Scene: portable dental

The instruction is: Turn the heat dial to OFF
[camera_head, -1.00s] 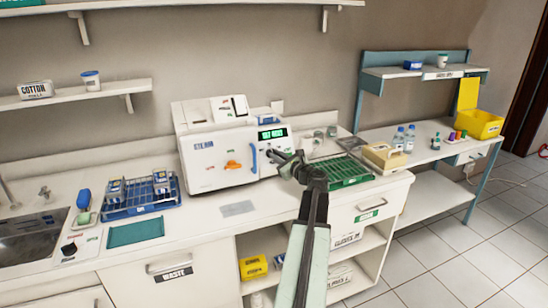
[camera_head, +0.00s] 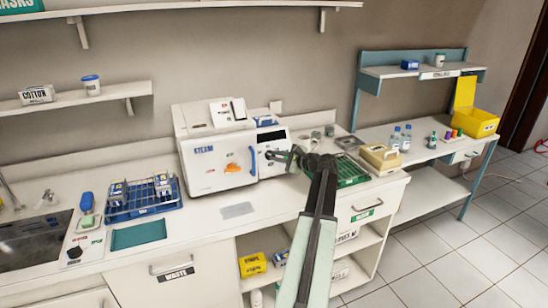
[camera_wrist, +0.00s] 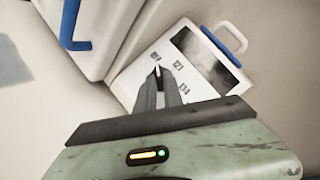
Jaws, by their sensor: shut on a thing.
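The white steam sterilizer (camera_head: 205,150) stands on the counter with its blue-handled door shut. Its front panel on the right has a display (camera_head: 271,136), which is dark; the wrist view also shows it dark (camera_wrist: 200,55). My gripper (camera_head: 270,156) reaches the panel just below the display. In the wrist view my gripper (camera_wrist: 160,80) is shut at the panel among small printed marks. The heat dial is mostly hidden by the fingers, with a small light part showing at their tips. I cannot read the marks or the dial's setting.
The blue door handle (camera_head: 252,162) is close on the left of my gripper. A green rack (camera_head: 352,172) and a beige box (camera_head: 381,157) stand on the counter to the right. A blue rack (camera_head: 145,207) and the sink are at the left.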

